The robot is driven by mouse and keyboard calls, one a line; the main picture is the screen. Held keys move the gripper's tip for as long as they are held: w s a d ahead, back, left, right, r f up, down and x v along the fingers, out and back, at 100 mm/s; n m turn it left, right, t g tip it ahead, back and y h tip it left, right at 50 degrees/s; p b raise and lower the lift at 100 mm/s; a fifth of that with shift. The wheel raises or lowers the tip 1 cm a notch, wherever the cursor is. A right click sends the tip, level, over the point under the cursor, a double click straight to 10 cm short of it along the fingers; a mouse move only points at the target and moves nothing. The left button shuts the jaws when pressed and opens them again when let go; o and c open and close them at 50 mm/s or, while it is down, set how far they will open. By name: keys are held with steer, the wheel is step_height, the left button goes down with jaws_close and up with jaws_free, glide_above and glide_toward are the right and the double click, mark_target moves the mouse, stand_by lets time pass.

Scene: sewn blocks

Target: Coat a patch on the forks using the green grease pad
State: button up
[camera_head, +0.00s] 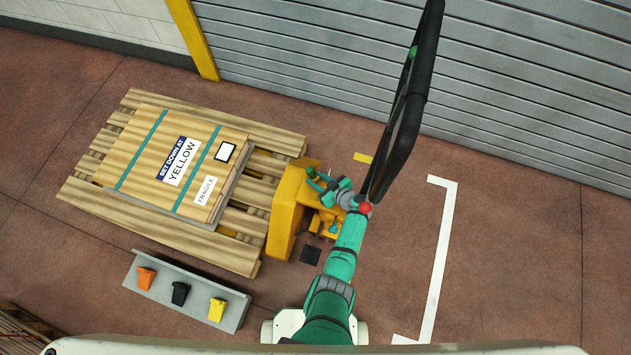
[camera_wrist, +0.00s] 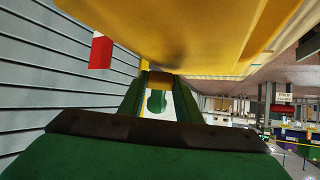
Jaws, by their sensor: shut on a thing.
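My gripper (camera_head: 320,182) is beside the upper right of the yellow pallet truck body (camera_head: 287,208) in the head view. In the wrist view my gripper (camera_wrist: 160,92) is shut on a small green piece (camera_wrist: 156,103), which looks like the green grease pad. Its far end is hard to make out. A large yellow surface (camera_wrist: 190,35) fills the top of the wrist view, close above the jaws; I cannot tell whether the pad touches it. The forks are hidden under the wooden pallet (camera_head: 245,262).
A strapped wooden crate (camera_head: 140,150) lies on the pallet. The truck's black handle (camera_head: 413,85) rises beside my arm. A grey rack (camera_head: 165,262) holds orange (camera_head: 146,278), black (camera_head: 180,293) and yellow (camera_head: 217,309) pieces.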

mark_target(311, 170)
steer(key=shift+r, duration=3)
steer(key=shift+r, duration=1.5)
steer(key=shift+s+f, duration=0.1)
steer(key=shift+s, duration=0.05)
